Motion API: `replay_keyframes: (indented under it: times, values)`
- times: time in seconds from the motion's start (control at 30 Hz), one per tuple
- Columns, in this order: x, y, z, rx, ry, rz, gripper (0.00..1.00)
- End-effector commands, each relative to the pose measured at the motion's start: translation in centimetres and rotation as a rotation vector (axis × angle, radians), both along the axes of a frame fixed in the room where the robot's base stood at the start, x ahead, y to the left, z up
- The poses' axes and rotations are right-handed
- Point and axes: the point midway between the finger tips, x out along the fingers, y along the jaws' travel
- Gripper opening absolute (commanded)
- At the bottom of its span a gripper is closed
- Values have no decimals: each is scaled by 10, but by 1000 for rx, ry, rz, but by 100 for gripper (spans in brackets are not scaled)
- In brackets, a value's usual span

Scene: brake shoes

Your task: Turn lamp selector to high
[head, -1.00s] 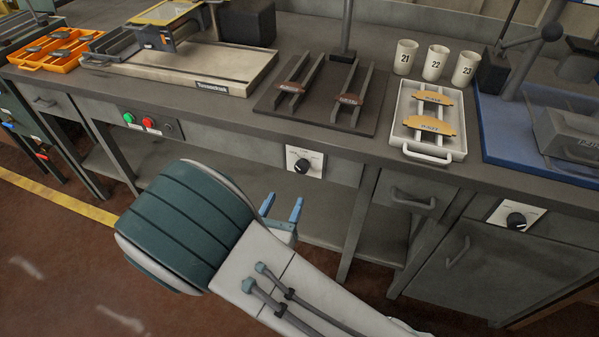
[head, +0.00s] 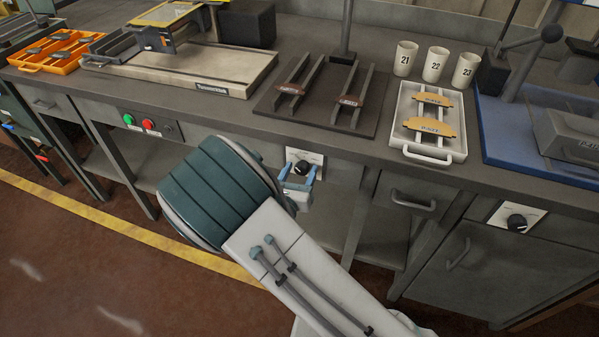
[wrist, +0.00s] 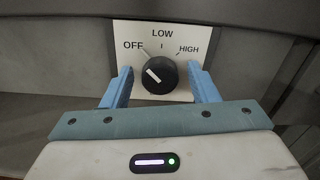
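The lamp selector is a black round knob (wrist: 159,75) on a white plate (wrist: 185,38) marked OFF, LOW and HIGH, seen in the wrist view. Its white pointer mark slants to the upper left, toward OFF. In the head view the knob (head: 301,168) sits on the bench's front panel, below the fixture with two rails. My gripper (wrist: 163,76) is open, with its blue fingers to the left and right of the knob. I cannot tell whether they touch it. My gripper also shows in the head view (head: 298,174), in front of the plate.
A second black knob (head: 516,222) is on the cabinet at the right. Green (head: 127,119) and red (head: 149,124) buttons are on the bench front to the left. A drawer handle (head: 413,201) sticks out at the right. The bench top overhangs the panel.

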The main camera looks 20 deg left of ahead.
Motion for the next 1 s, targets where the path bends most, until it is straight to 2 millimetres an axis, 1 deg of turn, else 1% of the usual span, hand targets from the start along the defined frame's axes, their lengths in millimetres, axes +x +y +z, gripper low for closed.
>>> replay_keyframes:
  times: [0.03,0.13,0.37,0.57,0.77,1.0]
  values:
    - [0,0,0,0,0,0,39]
    - [0,0,0,0,0,0,12]
    - [0,0,0,8,-1,-1,11]
    - [0,-1,-2,64,-5,-2,11]
    - [0,-2,-3,194,-15,-4,11]
    - [0,-2,-5,415,-33,-3,11]
